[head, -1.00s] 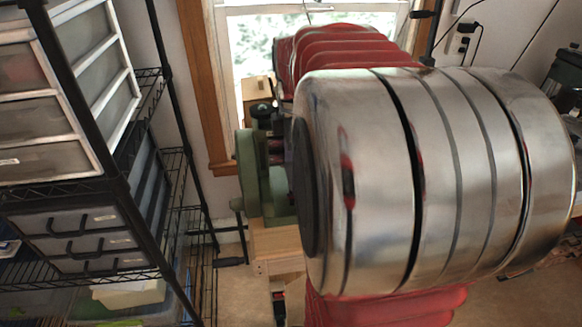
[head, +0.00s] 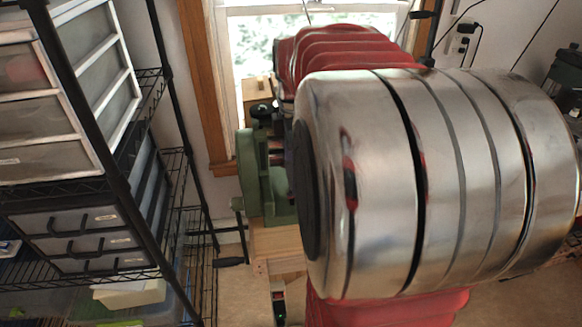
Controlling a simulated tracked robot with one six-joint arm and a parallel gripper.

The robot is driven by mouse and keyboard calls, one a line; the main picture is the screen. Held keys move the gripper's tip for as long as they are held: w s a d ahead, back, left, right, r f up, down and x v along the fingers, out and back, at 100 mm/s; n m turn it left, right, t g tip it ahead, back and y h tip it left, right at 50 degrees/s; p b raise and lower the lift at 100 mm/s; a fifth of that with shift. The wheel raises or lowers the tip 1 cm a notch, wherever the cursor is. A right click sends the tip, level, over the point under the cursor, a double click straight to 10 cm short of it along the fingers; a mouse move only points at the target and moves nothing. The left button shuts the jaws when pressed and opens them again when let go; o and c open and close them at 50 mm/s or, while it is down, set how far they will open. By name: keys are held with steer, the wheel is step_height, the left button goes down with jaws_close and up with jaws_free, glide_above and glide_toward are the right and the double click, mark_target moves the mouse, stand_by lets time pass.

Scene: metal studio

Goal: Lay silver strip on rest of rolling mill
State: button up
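The rolling mill (head: 256,178) is green and stands on a light wooden stand in the middle of the head view, below the window. My own large metal arm joint and red bellows cover its right part. The rest of the mill cannot be made out. No silver strip can be seen. My gripper is not in view, so what it holds cannot be told.
A black wire shelf rack (head: 175,170) with white-framed drawers (head: 60,150) and grey drawers (head: 85,240) fills the left side. A window (head: 310,50) with a wooden frame is behind the mill. A dark machine (head: 566,80) stands at the far right edge.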

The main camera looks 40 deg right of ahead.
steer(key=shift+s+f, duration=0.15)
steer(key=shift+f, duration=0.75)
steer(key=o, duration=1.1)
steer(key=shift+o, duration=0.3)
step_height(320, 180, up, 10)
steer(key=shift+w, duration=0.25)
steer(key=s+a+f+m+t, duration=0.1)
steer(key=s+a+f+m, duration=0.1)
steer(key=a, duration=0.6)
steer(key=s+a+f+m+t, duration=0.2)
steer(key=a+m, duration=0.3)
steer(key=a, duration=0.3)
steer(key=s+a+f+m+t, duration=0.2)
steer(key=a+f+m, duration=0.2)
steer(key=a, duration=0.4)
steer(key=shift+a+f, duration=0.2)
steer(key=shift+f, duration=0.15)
